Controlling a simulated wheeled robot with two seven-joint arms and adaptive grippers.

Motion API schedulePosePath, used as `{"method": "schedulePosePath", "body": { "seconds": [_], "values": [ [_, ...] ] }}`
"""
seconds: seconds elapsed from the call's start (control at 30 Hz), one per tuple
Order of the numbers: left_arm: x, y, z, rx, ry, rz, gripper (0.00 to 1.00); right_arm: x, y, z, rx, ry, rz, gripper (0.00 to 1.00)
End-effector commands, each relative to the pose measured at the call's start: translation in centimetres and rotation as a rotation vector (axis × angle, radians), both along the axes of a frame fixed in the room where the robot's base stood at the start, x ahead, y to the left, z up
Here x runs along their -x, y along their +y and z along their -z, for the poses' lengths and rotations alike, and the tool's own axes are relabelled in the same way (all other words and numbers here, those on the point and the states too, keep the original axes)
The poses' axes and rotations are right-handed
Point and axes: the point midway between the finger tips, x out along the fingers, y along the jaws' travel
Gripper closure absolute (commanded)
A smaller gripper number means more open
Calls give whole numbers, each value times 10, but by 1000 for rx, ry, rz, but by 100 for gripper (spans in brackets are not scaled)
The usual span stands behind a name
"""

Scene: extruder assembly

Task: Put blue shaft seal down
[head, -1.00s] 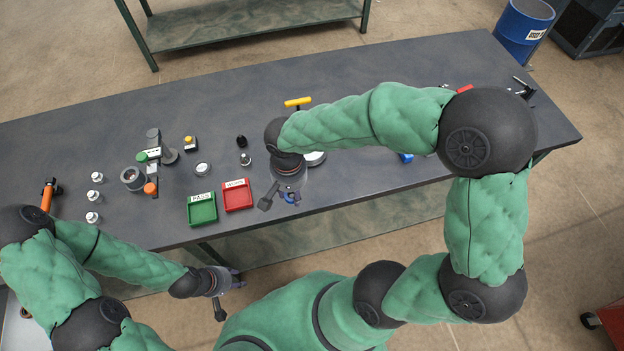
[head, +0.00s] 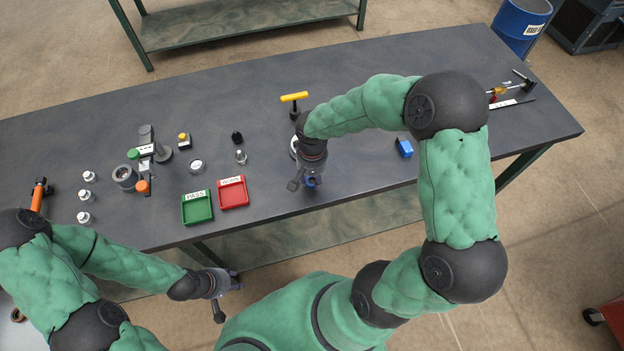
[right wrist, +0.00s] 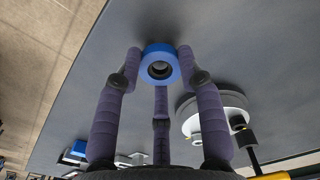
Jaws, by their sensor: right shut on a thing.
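The blue shaft seal (right wrist: 160,50) is a thick blue ring with a dark centre. In the right wrist view it sits between the fingertips of my right gripper (right wrist: 160,72), which is shut on it. In the head view this gripper (head: 312,183) is over the front part of the table, right of the red tray, and a bit of the blue seal shows at its tip. I cannot tell whether the seal touches the tabletop. My left gripper (head: 236,281) is in front of the table's front edge, and its fingers are too small to read.
A red tray (head: 233,205) and a green tray (head: 184,213) stand near the front edge. A yellow-handled tool (head: 294,97) stands behind my right gripper, near a pale round part (right wrist: 214,112). A blue block (head: 404,148) lies to the right, with bare table between.

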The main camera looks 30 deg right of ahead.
Motion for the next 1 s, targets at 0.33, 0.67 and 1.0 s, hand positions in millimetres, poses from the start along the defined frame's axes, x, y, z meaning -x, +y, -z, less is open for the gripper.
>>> {"method": "schedulePosePath", "body": {
  "seconds": [0.33, 0.67, 1.0],
  "values": [
    [0, 0, 3, 0, 0, 0, 60, -1, 0, 11, 0, -1, 1, 84],
    [0, 0, 6, 0, 0, 0, 60, 0, 0, 14, 0, -1, 1, 38],
    [0, 0, 2, 0, 0, 0, 60, 0, 0, 10, 0, -1, 1, 38]
  ]
}}
